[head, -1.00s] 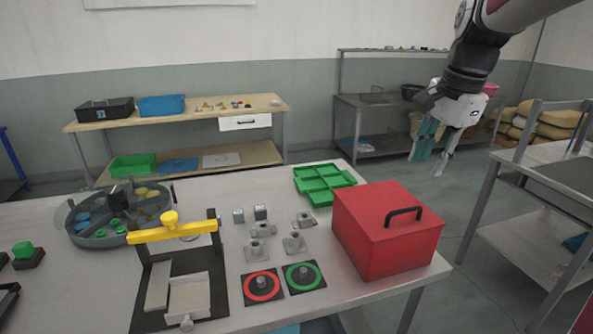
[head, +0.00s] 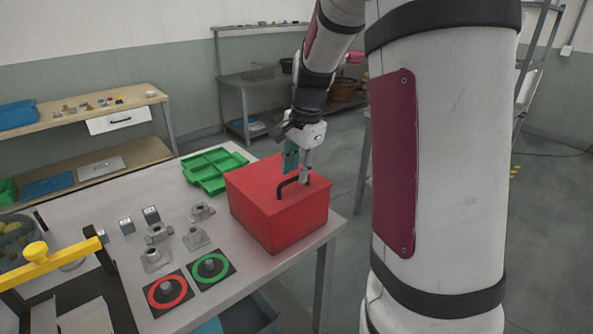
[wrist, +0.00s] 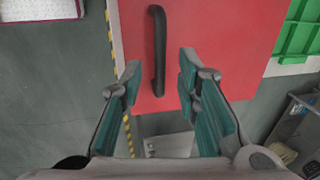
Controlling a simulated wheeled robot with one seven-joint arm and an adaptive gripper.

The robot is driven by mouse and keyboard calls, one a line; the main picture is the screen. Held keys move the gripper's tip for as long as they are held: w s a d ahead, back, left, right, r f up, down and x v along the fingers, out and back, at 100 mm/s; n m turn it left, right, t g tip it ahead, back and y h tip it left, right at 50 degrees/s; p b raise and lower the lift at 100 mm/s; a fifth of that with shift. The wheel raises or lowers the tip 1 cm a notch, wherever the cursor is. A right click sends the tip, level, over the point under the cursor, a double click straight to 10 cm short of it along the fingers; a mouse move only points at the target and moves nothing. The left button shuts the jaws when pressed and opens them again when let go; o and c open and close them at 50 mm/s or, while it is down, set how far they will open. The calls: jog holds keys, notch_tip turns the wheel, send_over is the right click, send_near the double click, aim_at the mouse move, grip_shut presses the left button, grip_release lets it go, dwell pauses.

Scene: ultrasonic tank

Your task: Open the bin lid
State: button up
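The red bin (head: 285,218) stands at the right end of the table with its lid (head: 262,180) shut. A black bar handle (head: 290,186) rises from the lid. In the wrist view the lid (wrist: 215,40) fills the upper middle and the handle (wrist: 157,50) runs lengthwise, ahead of and between the fingers. My gripper (head: 298,176) is above the lid close to the handle. Whether a finger touches the lid I cannot tell.
The table edge (head: 325,238) is close on the bin's right.

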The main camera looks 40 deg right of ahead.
jog(key=shift+w+f, duration=0.1)
jog(key=shift+f, duration=0.3)
grip_shut()
jog(key=shift+r, duration=0.1)
